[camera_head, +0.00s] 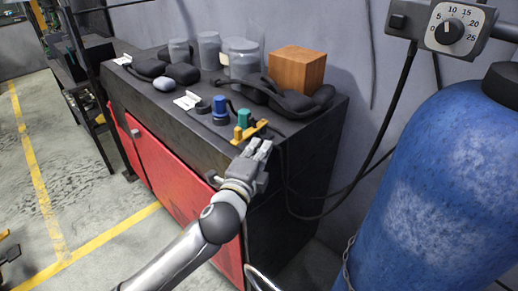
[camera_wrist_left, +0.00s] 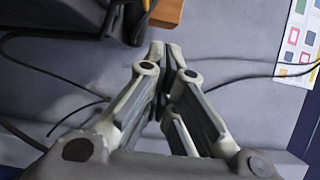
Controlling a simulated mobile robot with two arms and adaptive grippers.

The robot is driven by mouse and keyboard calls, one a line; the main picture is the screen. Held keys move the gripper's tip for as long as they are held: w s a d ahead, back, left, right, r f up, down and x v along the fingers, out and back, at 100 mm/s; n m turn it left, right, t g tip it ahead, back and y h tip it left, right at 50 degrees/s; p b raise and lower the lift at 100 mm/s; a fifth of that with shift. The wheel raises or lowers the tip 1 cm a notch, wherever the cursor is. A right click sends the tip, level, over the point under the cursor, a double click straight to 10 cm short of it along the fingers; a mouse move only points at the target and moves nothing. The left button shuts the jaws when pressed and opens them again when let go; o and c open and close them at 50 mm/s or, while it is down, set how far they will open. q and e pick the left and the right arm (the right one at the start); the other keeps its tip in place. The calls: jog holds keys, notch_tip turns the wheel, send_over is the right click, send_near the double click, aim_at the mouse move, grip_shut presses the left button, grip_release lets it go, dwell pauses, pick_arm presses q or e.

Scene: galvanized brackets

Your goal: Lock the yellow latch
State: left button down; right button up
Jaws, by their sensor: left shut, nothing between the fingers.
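The yellow latch (camera_head: 248,131) is at the front edge of the dark cabinet top, with a short upright yellow tab at its left end. A teal knob stands just behind it. My left gripper (camera_head: 262,146) is just in front of and to the right of the latch, its fingers together and empty. I cannot tell whether it touches the latch. My right gripper is not in view.
The cabinet top also holds a blue knob (camera_head: 220,109), clear jars (camera_head: 242,59), a wooden block (camera_head: 297,69) and black headsets (camera_head: 286,97). A blue tank (camera_head: 435,190) stands at the right. A black cable (camera_head: 385,130) hangs by the wall. Open floor lies left of the red-fronted cabinet.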

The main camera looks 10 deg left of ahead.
pick_arm(q)
jog(key=s+a+b, duration=0.3)
jog(key=s, duration=0.6)
jog(key=shift+s+f, duration=0.15)
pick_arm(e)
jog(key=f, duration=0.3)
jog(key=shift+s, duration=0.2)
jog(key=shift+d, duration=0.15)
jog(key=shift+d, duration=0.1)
